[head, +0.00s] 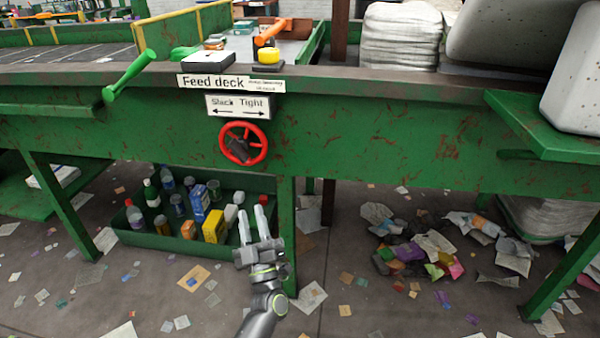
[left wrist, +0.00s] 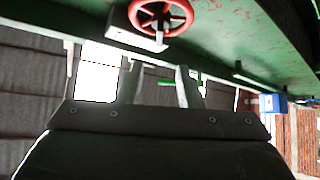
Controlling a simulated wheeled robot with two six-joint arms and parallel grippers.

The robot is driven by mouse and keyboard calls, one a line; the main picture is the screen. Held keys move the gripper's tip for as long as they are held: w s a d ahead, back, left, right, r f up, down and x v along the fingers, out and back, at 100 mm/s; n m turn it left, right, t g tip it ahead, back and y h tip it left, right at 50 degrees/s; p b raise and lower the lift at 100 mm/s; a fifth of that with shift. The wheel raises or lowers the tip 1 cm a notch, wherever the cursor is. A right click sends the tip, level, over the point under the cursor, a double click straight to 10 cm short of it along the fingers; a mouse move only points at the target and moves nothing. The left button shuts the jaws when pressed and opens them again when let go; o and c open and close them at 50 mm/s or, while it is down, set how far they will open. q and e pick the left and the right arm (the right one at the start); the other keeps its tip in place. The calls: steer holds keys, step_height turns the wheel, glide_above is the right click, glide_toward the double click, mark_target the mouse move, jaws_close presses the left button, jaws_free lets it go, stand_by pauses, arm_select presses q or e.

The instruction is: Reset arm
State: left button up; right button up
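My left gripper (head: 252,216) is in front of the green bench, below the red handwheel, with its fingers pointing up. Its two fingers are apart with nothing between them; in the left wrist view they show as two pale fingers (left wrist: 158,84) with a gap. The red handwheel (head: 265,142) is mounted on the bench front under the "Slack Tight" sign (head: 238,106). The wheel also shows at the top of the left wrist view (left wrist: 185,17), apart from the fingers. My right gripper is not in view.
The green bench front (head: 380,145) spans the view above the gripper. A green bin (head: 160,242) with bottles and boxes stands behind it at left. A green lever (head: 128,76) sticks out at upper left. Litter (head: 425,250) lies under the bench at right.

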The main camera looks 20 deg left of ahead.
arm_select(q)
steer(key=shift+h, duration=0.3)
